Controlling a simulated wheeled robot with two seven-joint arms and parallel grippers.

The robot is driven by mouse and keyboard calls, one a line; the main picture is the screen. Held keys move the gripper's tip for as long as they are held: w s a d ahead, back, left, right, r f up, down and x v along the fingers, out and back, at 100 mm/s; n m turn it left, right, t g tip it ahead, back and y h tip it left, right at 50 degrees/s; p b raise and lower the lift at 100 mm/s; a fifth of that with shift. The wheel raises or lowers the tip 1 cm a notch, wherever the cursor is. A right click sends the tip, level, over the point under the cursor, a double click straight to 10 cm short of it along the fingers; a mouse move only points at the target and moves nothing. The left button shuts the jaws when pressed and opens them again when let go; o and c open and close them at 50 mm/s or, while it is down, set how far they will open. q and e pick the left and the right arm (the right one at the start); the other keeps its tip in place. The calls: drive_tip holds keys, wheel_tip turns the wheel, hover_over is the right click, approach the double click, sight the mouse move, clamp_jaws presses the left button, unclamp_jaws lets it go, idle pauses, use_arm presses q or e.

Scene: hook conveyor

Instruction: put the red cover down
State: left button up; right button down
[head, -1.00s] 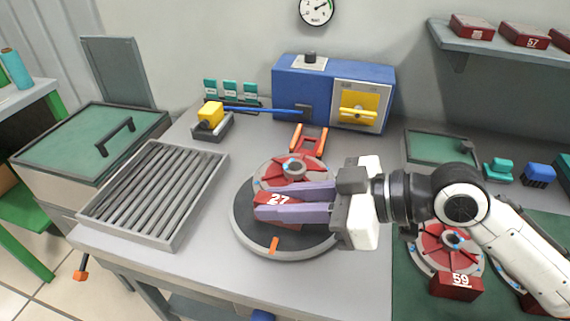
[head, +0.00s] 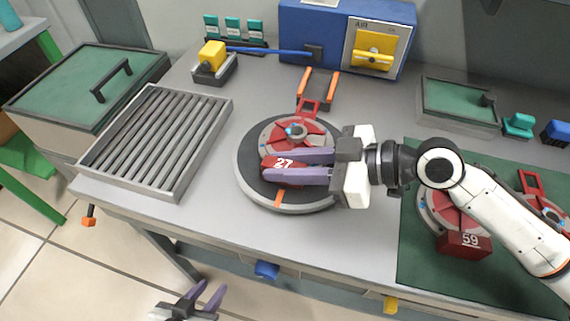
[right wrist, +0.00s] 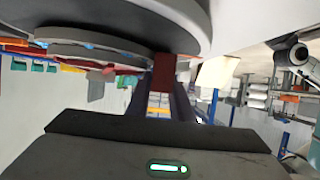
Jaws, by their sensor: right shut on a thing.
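The red block marked 27 (head: 284,162) is at the front of a round grey-and-red unit (head: 318,128) on the dark turntable (head: 250,180). I cannot tell where block and unit separate. My right gripper (head: 268,170) comes in from the right, its purple fingers shut on the red block. The right wrist view shows the red block (right wrist: 164,74) between the fingers, close below a large grey disc. Whether the block is resting or slightly lifted is unclear. My left gripper (head: 215,284) is open and empty, low in front of the table.
A roller tray (head: 158,140) lies left of the turntable. An orange-edged fork (head: 318,88) and a blue machine (head: 330,35) stand behind. A second red-and-grey unit marked 59 (head: 463,243) sits on the green mat (head: 420,265) at right.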

drive_tip(key=shift+w+f, duration=0.1)
drive_tip(key=shift+f, duration=0.1)
drive_tip(key=c, duration=1.6)
unclamp_jaws()
drive_tip(key=shift+f, duration=0.1)
drive_tip(key=shift+o, duration=0.2)
drive_tip(key=shift+d, duration=0.35)
drive_tip(key=b+v, duration=0.2)
drive_tip(key=v, duration=0.9)
drive_tip(key=shift+s+r+b, duration=0.2)
drive_tip(key=shift+r+b, duration=0.05)
drive_tip(key=shift+b, duration=0.15)
drive_tip(key=shift+d, duration=0.1)
